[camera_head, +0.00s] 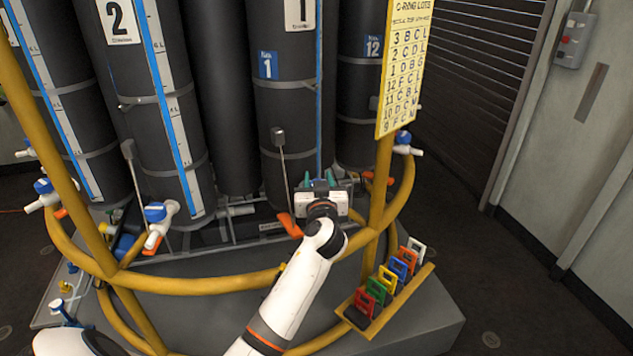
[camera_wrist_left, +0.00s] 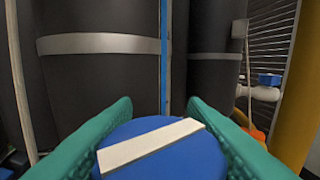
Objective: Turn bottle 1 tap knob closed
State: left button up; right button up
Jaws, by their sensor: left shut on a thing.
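Bottle 1 (camera_head: 284,115) is a tall dark cylinder with a blue number 1 tag, a grey band and a blue sight line. My left gripper (camera_head: 319,184) is at its foot, and its white body hides the tap in the head view. In the left wrist view, the round blue tap knob (camera_wrist_left: 178,161) with a white bar sits between the green fingers. The fingers touch its two sides and are shut on it. The white bar slants, its right end higher. The tap body under the knob is hidden. My right gripper is not in view.
A yellow tubular rail (camera_head: 200,283) curves around the bottles, close to my left arm. Bottle 2's blue tap (camera_head: 155,212) is left; another blue tap (camera_head: 404,138) is right. A yellow chart (camera_head: 405,65) hangs on a post. A rack of coloured tags (camera_head: 390,290) stands at lower right.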

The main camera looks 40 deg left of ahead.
pick_arm(q)
jog(key=shift+d+m+t+h+p, duration=0.1)
jog(key=shift+m+t+h+p, duration=0.3)
jog(key=shift+m+t+h, duration=0.55)
jog(key=shift+h, duration=0.25)
jog(key=shift+d+f, duration=0.1)
jog(key=o, duration=1)
jog(key=shift+c, duration=0.2)
jog(key=b+v, duration=0.3)
jog(key=v, duration=0.9)
jog(key=shift+w, duration=0.1)
